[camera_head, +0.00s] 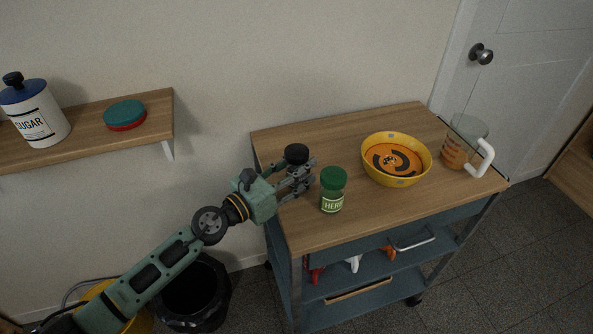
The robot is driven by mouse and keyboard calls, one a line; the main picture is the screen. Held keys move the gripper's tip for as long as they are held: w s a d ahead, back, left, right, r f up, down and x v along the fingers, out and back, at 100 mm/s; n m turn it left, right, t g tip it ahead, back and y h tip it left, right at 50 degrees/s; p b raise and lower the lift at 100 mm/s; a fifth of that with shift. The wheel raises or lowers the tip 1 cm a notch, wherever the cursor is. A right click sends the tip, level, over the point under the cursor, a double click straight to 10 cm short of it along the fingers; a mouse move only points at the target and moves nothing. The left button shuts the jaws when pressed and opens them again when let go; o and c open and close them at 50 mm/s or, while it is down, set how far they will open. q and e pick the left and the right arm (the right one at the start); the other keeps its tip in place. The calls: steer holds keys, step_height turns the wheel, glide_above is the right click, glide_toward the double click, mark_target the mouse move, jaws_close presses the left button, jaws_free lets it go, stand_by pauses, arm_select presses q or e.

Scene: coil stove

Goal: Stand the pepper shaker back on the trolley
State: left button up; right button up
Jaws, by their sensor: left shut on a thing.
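My left gripper (302,180) reaches in from the left over the near left part of the trolley's wooden top (350,229). It is shut on the pepper shaker, whose round black cap (297,153) shows above the fingers. The shaker looks about upright; the fingers hide most of its body. I cannot tell whether its base touches the wood. My right gripper is not in view.
A green herb jar (332,191) stands just right of my left gripper. A yellow bowl (415,177) and a measuring jug (466,145) stand farther right. Bare wood lies behind the gripper and along the front. A wall shelf (88,131) holds a sugar canister (34,115).

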mark_target(288, 173)
arm_select(q)
steer(key=shift+f, duration=0.15)
steer(key=o, duration=1.2)
steer(key=shift+r, duration=0.25)
steer(key=shift+s+a+f, duration=0.15)
steer(key=shift+s+a, duration=0.15)
steer(key=b+v, duration=0.1)
steer(key=v, duration=0.5)
steer(key=shift+s+a, duration=0.1)
steer(key=shift+a, duration=0.05)
steer(key=shift+s+a, duration=0.1)
steer(key=shift+s, duration=0.05)
